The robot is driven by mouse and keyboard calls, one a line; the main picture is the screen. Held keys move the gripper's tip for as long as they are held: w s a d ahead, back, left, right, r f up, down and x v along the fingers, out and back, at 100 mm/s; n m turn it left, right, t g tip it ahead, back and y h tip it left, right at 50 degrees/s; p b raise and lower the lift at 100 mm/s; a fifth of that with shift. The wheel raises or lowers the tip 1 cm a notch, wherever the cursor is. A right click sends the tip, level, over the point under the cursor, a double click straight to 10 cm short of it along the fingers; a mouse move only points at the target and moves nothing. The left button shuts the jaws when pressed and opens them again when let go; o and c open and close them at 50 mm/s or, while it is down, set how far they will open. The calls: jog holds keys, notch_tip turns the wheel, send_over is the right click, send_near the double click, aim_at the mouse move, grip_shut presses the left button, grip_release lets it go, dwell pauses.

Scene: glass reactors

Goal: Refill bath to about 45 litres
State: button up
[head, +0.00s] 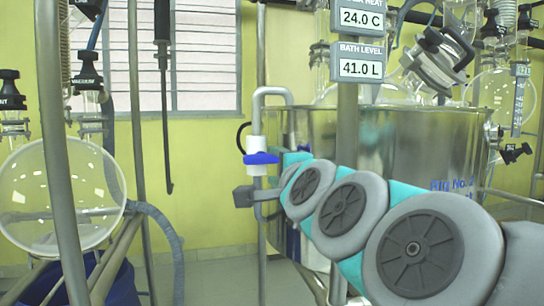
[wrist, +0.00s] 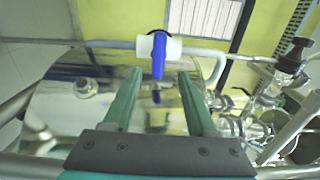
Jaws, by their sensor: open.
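The bath level display (head: 361,68) reads 41.0 L. The steel bath (head: 408,140) stands behind my arm. A white valve (head: 256,145) sits on a pipe left of the bath, with a blue lever handle (head: 262,158) lying about level in the head view. In the wrist view the blue handle (wrist: 158,58) points down from the white valve body (wrist: 171,48). My gripper (wrist: 161,72) is open. Its green fingers stand apart on either side of the handle's lower end, with no visible contact. In the head view the fingers are hidden or hard to make out.
A metal post (head: 347,125) carries the displays in front of the bath. A round glass flask (head: 62,193) and slanted frame tubes stand at the left. Glassware and black clamps (head: 437,60) crowd the upper right. Yellow wall and a window lie behind.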

aim_at(264, 160)
jog(key=shift+p+x, duration=0.3)
jog(key=shift+x, duration=3.35)
jog(key=shift+f, duration=0.15)
grip_shut()
